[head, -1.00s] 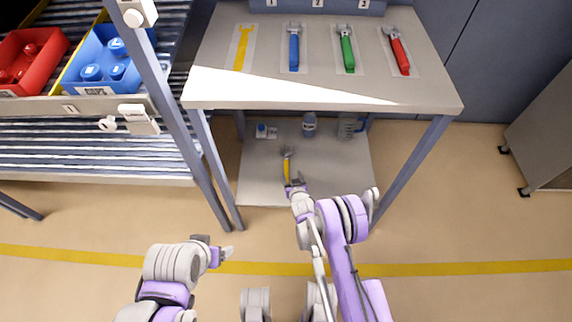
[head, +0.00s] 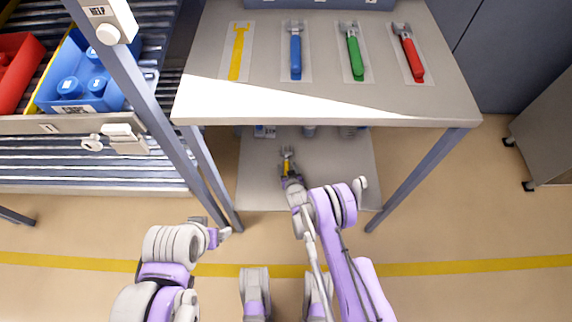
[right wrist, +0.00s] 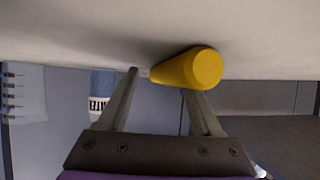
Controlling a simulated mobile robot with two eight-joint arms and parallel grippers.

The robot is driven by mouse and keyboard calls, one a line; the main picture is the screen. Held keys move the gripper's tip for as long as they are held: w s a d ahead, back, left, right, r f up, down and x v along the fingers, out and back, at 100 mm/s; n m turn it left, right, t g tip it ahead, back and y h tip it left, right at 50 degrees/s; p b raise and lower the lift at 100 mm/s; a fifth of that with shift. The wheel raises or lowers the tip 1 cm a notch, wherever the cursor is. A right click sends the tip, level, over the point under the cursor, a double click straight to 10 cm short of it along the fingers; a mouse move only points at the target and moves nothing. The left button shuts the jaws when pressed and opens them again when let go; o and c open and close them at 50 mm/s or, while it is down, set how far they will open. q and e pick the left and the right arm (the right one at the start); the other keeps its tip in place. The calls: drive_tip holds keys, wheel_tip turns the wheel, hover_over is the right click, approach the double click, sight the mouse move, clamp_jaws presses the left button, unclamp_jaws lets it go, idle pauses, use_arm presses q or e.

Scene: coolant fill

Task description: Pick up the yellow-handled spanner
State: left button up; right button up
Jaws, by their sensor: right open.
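The yellow-handled spanner (head: 286,165) lies on the lower shelf (head: 345,175) under the table, its grey jaw end pointing away from me. My right gripper (head: 290,178) is at the near end of its handle. In the right wrist view, the open fingers (right wrist: 162,92) are close below the pale surface. The rounded yellow handle end (right wrist: 195,68) hides the tip of the right-hand finger; the left-hand finger stands apart from it. I cannot tell whether the handle touches a finger. My left gripper (head: 222,235) is low at the left, away from the spanner, its jaws too small to read.
The tabletop (head: 300,112) overhangs the shelf. It carries a yellow spanner-shaped mark (head: 238,55) and blue (head: 295,55), green (head: 355,57) and red (head: 412,57) spanners. Table legs (head: 420,180) flank the shelf. Bottles at the shelf's back are mostly hidden. A rack with bins (head: 80,85) stands left.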

drive_tip(key=shift+s+r, duration=0.1)
drive_tip(key=shift+s, duration=0.05)
drive_tip(key=shift+c, duration=0.4)
clamp_jaws()
